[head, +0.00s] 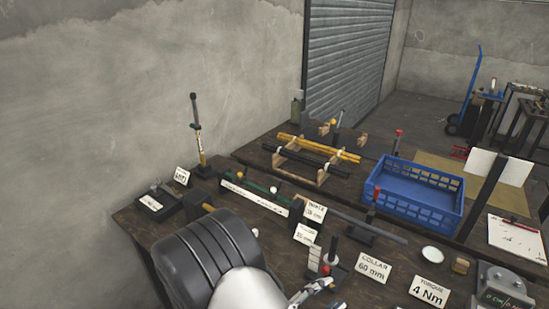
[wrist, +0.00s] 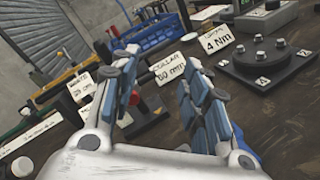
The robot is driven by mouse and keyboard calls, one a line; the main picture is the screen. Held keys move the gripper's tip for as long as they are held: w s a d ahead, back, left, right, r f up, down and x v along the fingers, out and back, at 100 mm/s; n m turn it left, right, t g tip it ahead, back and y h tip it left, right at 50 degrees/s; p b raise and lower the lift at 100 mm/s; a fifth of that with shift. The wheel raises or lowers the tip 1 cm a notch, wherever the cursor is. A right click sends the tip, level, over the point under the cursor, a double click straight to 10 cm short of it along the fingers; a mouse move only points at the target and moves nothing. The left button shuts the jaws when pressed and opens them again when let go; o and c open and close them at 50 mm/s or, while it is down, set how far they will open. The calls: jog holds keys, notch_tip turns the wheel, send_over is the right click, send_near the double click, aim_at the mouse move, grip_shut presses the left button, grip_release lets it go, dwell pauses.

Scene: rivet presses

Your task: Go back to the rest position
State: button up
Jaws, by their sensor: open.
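My gripper (wrist: 152,92) is open in the wrist view, its two blue-padded fingers spread apart with nothing between them. In the head view my gripper (head: 322,288) shows small at the lower middle, beside the dark stand with a red knob. It is above the wooden bench (head: 140,226), and most of my arm covers the lower left. The COLLAR 60 mm card (head: 373,267) stands just right of my gripper. The same card (wrist: 169,69) shows beyond the finger gap in the wrist view.
A blue crate (head: 412,190) stands at the back right. Yellow and black rods (head: 318,150) lie on a wooden rack. A TORQUE 4 Nm card (head: 429,291) and a grey device (head: 503,288) are at the front right. An upright tool (head: 198,135) stands near the wall.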

jog(key=s+d+r+m+g+y, duration=0.4)
jog(key=s+d+r+m+g, duration=0.6)
jog(key=s+m, duration=0.25)
jog(key=s+a+r+m+t+y, duration=0.4)
jog(key=a+r+y, duration=0.4)
jog(key=y, duration=0.2)
jog(key=shift+s+m+t, duration=0.15)
jog(key=shift+m+t, duration=0.15)
jog(key=shift+m, duration=0.25)
